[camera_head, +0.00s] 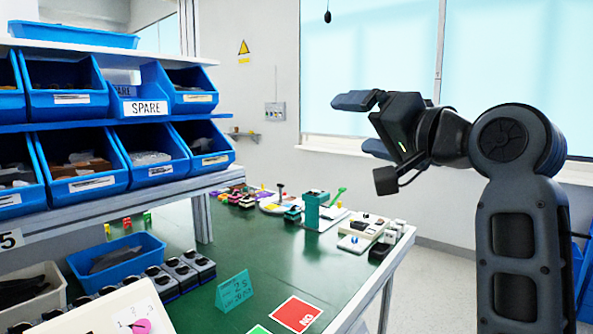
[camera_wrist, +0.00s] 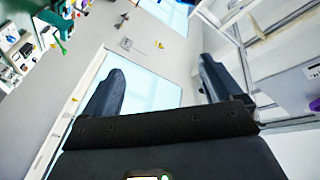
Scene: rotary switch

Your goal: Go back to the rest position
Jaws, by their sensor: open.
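My gripper (camera_head: 362,124) is raised in the air at the right of the head view, in front of the window and above the far right end of the table. It points left, its fingers are apart, and nothing is between them. In the wrist view my gripper (camera_wrist: 160,85) also shows two spread fingers with only the wall and window behind. A rotary switch with a pink knob (camera_head: 141,326) sits on a pale panel (camera_head: 95,315) at the bottom left of the head view. The panel is cut off by the picture's edge.
A green table (camera_head: 205,265) holds a row of dark switch blocks (camera_head: 185,270), a red card (camera_head: 297,313), a teal sign (camera_head: 233,291) and several small devices at its far end. Shelves with blue bins (camera_head: 80,165) stand at the left. The air around my gripper is clear.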

